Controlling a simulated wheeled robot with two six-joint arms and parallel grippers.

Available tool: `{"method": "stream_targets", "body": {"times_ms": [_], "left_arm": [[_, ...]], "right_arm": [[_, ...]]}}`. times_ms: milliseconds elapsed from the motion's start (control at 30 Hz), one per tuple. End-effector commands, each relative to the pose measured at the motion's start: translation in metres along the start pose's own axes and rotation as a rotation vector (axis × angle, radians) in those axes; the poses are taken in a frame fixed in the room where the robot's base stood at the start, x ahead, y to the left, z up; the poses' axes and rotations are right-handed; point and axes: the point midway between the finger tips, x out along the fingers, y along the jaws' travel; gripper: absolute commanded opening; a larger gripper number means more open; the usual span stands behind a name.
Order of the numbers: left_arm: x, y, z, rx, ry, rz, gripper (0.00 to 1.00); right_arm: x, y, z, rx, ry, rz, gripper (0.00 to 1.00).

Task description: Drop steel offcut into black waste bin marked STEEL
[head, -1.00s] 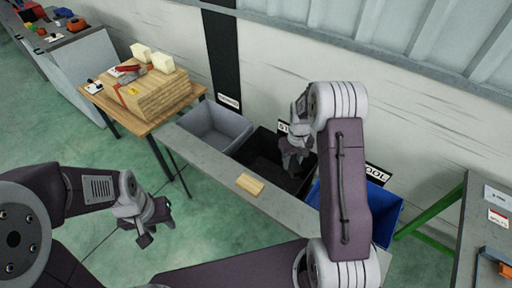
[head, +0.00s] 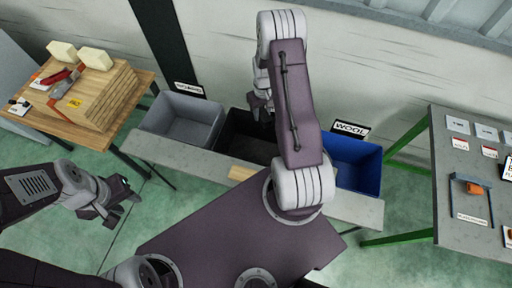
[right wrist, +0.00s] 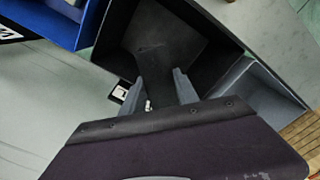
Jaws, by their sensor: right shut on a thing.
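The black bin (head: 250,148) stands between a grey bin and a blue bin in the head view. My right arm hides part of it and its label. My right gripper (head: 264,112) is above the back part of the black bin. In the right wrist view, my right gripper (right wrist: 160,90) is shut on a dark flat piece, the steel offcut (right wrist: 153,65), which points toward the black bin's open interior (right wrist: 185,45). The offcut is hard to make out against the dark bin. My left gripper (head: 122,198) is empty, its fingers apart, low at the left over the floor.
The grey bin (head: 180,118) is left of the black bin, the blue bin (head: 358,168) right, under a WOOL sign (head: 351,129). A wood block (head: 242,173) lies on the grey ledge (head: 190,163) in front. Tables stand at both sides; the wall is behind.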

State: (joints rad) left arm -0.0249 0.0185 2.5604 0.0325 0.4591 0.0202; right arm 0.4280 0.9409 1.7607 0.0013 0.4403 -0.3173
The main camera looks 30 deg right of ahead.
Motion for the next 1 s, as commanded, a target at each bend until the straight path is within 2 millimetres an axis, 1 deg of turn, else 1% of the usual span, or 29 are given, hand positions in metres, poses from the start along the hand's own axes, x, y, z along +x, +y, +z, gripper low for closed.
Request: {"method": "stream_targets", "body": {"times_ms": [400, 500, 700, 733, 767, 800, 833, 1000], "left_arm": [[0.045, -0.001, 0.004, 0.000, 0.000, 0.000, 0.38], [0.048, -0.001, 0.005, 0.000, 0.000, 0.000, 0.38], [0.046, -0.001, 0.005, 0.000, 0.000, 0.000, 0.38], [0.046, -0.001, 0.004, 0.000, 0.000, 0.000, 0.38], [0.046, -0.001, 0.004, 0.000, 0.000, 0.000, 0.38], [0.046, -0.001, 0.004, 0.000, 0.000, 0.000, 0.38], [0.046, -0.001, 0.004, 0.000, 0.000, 0.000, 0.38], [0.046, -0.001, 0.005, 0.000, 0.000, 0.000, 0.38]], "right_arm": [[0.055, 0.000, 0.000, -0.001, -0.001, 0.000, 0.00], [0.060, 0.000, 0.000, -0.001, 0.000, 0.000, 0.00], [0.058, 0.000, 0.000, -0.001, 0.000, 0.000, 0.00], [0.058, 0.000, 0.000, -0.001, 0.000, 0.000, 0.39], [0.058, 0.000, 0.000, -0.001, 0.000, 0.000, 0.47], [0.058, 0.000, 0.000, -0.001, 0.000, 0.000, 0.58], [0.058, 0.000, 0.000, -0.001, 0.000, 0.000, 0.61], [0.058, 0.000, 0.000, -0.001, 0.000, 0.000, 0.61]]}}
